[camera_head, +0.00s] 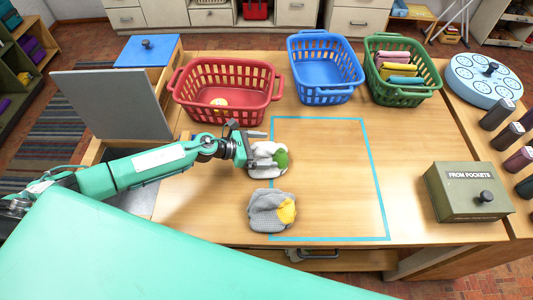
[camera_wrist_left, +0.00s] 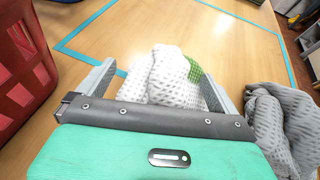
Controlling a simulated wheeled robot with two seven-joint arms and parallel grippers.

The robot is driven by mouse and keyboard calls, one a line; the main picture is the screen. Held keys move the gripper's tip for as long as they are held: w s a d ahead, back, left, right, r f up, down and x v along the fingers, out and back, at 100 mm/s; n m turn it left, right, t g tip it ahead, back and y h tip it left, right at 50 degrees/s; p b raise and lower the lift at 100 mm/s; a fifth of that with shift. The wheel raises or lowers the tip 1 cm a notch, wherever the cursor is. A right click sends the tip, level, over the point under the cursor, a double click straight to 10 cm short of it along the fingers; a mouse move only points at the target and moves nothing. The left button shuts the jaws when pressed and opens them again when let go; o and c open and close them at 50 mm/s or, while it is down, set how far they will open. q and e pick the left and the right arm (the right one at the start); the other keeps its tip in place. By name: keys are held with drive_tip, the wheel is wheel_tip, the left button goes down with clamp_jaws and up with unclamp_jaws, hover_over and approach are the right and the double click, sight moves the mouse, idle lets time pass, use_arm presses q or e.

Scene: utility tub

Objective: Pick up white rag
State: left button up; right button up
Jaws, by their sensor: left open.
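The white rag (camera_head: 262,162) has a green patch and lies crumpled on the wooden table, at the left edge of the blue-taped square. My left gripper (camera_head: 258,151) is open at the rag's left side. In the left wrist view the white rag (camera_wrist_left: 165,78) lies between the two open fingers of the left gripper (camera_wrist_left: 158,73), with part of it reaching past the tips. I cannot tell whether the fingers touch it. The gripper's body hides the rag's near edge. My right gripper is not in view.
A grey rag (camera_head: 268,212) with a yellow patch lies close by the white one. Red (camera_head: 226,85), blue (camera_head: 326,65) and green (camera_head: 402,70) baskets stand along the back. A green box (camera_head: 468,192) sits at right. The taped square (camera_head: 382,200) is mostly clear.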

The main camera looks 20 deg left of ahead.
use_arm(q)
drive_tip(key=shift+w+d+f, duration=0.15)
drive_tip(key=shift+d, duration=0.1)
drive_tip(key=c, duration=1)
drive_tip(key=shift+f, duration=0.1)
drive_tip(key=shift+c, duration=0.3)
